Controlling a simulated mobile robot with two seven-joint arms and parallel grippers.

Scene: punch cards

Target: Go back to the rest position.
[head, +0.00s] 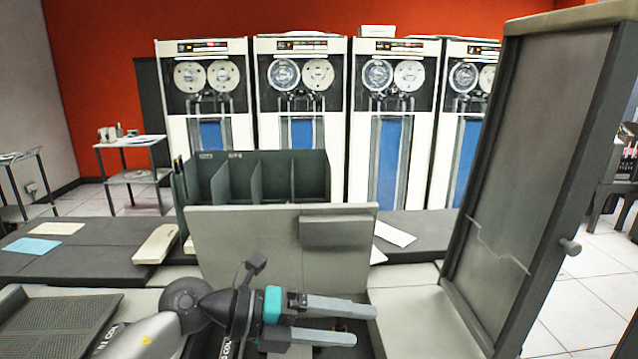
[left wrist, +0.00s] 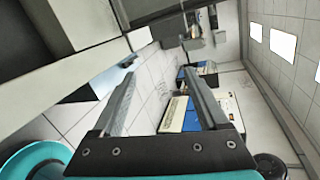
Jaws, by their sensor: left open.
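My left gripper (head: 345,323) reaches in from the lower left in the head view, its two grey fingers pointing right. It is open and empty, in front of a light grey upright panel (head: 243,245). In the left wrist view the two fingers (left wrist: 160,92) stand apart with nothing between them, and the room shows turned on its side. My right gripper is in neither view.
An open dark door panel (head: 535,165) with a knob stands close on the right. Tape cabinets (head: 300,130) line the back.

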